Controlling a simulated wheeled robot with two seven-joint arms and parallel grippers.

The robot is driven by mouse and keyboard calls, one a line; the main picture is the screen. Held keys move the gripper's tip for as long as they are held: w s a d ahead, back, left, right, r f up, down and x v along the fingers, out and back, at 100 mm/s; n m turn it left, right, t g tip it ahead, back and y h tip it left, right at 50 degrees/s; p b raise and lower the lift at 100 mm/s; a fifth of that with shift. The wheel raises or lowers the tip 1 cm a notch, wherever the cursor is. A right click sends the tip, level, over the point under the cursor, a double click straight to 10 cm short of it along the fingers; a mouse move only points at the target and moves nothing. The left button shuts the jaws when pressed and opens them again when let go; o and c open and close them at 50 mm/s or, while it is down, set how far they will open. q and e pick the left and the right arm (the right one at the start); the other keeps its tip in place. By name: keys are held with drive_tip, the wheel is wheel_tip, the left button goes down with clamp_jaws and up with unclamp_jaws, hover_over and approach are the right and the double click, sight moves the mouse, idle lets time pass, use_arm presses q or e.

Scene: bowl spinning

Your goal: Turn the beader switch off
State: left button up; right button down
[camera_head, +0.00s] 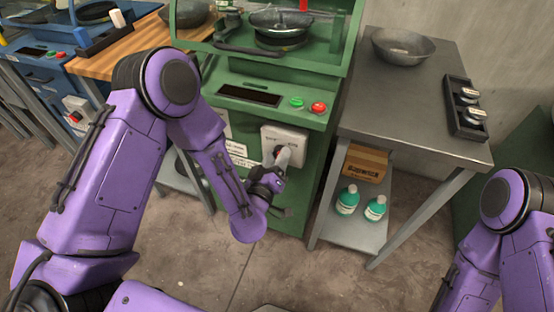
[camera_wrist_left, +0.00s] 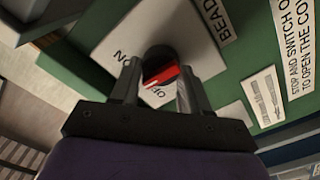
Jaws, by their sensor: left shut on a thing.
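The beader switch is a black and red rotary knob (camera_wrist_left: 160,66) on a pale switch box (camera_head: 285,142) on the front of the green machine (camera_head: 262,78). In the left wrist view, ON is printed to the left of the knob and OFF below it, near the fingers. The knob's red bar lies tilted on the side near the OFF print. My left gripper (camera_wrist_left: 158,78) has its two fingers on either side of the knob and is shut on it. In the head view the left gripper (camera_head: 281,158) partly hides the knob. My right gripper is out of view.
Green (camera_head: 297,103) and red (camera_head: 318,107) buttons sit above the switch box. A metal table (camera_head: 400,110) at right bears a bowl (camera_head: 402,45) and a black tray (camera_head: 455,108). Bottles (camera_head: 347,200) and a box stand on its shelf. A blue machine is at left.

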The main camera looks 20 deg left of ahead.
use_arm(q)
drive_tip(key=n+b, duration=0.1)
drive_tip(key=n, duration=0.4)
drive_tip(key=shift+a+f+n, duration=0.1)
drive_tip(key=shift+f+n, duration=0.05)
drive_tip(key=shift+n, duration=0.15)
drive_tip(key=shift+n+b, duration=0.9)
drive_tip(key=shift+n, duration=1.2)
drive_tip(key=o, duration=1)
drive_tip(key=s+p, duration=0.1)
drive_tip(key=s, duration=0.9)
drive_tip(key=shift+s+a, duration=0.15)
drive_tip(key=shift+s, duration=0.15)
